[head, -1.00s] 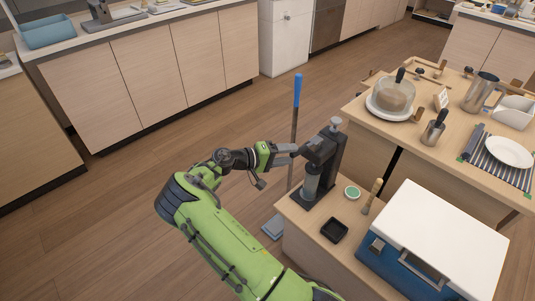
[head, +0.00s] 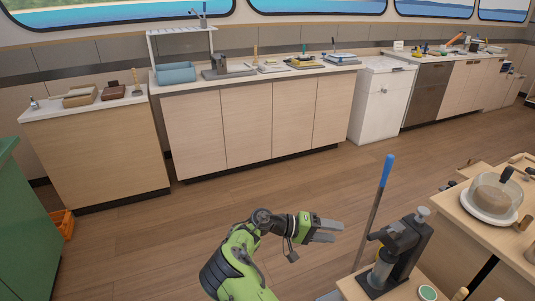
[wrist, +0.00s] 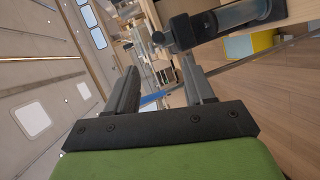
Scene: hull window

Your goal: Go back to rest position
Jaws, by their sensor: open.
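My gripper (head: 328,231) is open and empty in the head view, held over the wooden floor and pointing right. Its two fingers also show apart in the wrist view (wrist: 160,92), with nothing between them. A dark press-like device (head: 398,250) stands on the wooden counter to the right of my gripper, with a gap between them. Part of this device also shows at the top of the wrist view (wrist: 225,20).
A blue-handled pole (head: 386,172) stands upright between my gripper and the device. A cabinet run (head: 255,125) lines the back wall beside a white cabinet (head: 382,105). A green block (head: 20,220) is at far left. The floor (head: 150,235) left of my arm is clear.

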